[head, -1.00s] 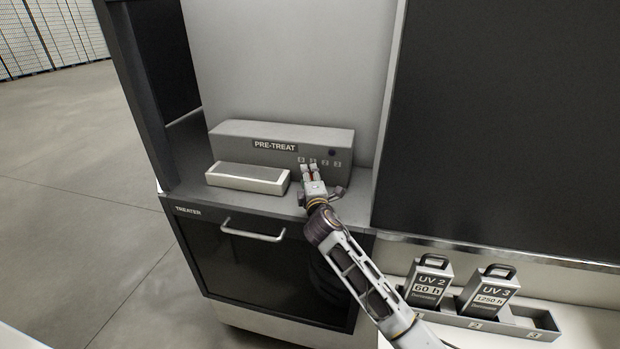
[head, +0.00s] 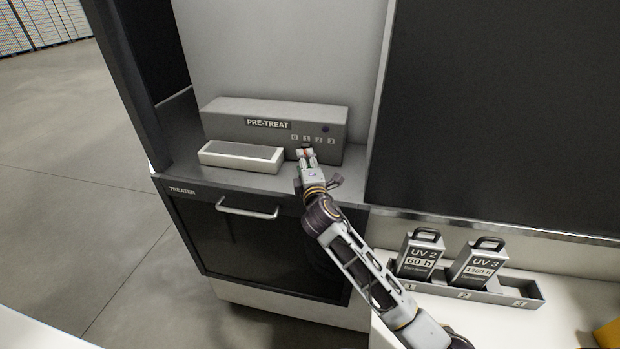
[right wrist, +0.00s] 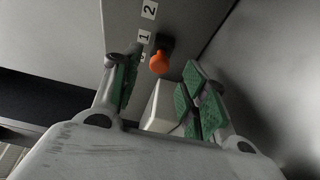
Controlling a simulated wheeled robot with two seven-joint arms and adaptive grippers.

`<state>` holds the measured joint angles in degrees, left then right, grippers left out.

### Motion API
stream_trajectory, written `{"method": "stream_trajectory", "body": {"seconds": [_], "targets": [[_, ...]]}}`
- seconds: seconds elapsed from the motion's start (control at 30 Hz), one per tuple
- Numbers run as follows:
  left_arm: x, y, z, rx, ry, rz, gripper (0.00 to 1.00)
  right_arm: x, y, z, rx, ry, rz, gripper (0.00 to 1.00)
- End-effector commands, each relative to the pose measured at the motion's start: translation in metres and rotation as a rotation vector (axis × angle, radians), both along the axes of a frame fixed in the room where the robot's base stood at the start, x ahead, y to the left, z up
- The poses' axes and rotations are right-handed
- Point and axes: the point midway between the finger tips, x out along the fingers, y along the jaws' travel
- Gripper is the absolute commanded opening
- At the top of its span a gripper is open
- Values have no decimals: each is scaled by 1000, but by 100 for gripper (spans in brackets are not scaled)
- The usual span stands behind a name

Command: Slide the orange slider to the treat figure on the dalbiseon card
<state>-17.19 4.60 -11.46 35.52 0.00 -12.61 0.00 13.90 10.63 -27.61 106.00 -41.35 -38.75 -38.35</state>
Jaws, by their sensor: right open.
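The orange slider (right wrist: 159,62) shows in the right wrist view as a rounded knob on the grey panel, beside the labels 1 and 0. In the head view, a bit of orange shows at my right gripper's tips, below the number row. My right gripper (right wrist: 163,59) is open, with one green-padded finger on each side of the knob; I cannot tell whether either touches it. In the head view, the right gripper (head: 306,153) is at the front of the PRE-TREAT box (head: 225,119). The dalbiseon card and my left gripper are not in view.
A low white block with a grey top (head: 241,155) stands left of the gripper on the ledge. Below is the TREATER door with a handle (head: 247,211).

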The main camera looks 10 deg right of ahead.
Motion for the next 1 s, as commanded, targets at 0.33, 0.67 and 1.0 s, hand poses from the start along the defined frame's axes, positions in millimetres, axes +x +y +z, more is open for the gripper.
{"method": "stream_trajectory", "body": {"seconds": [0.33,0.67,1.0], "targets": [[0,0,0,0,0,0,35,-38,1,-1,2,2,1,44],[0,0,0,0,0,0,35,-66,0,-1,1,2,0,44],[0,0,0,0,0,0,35,-73,0,0,1,1,0,44]]}}
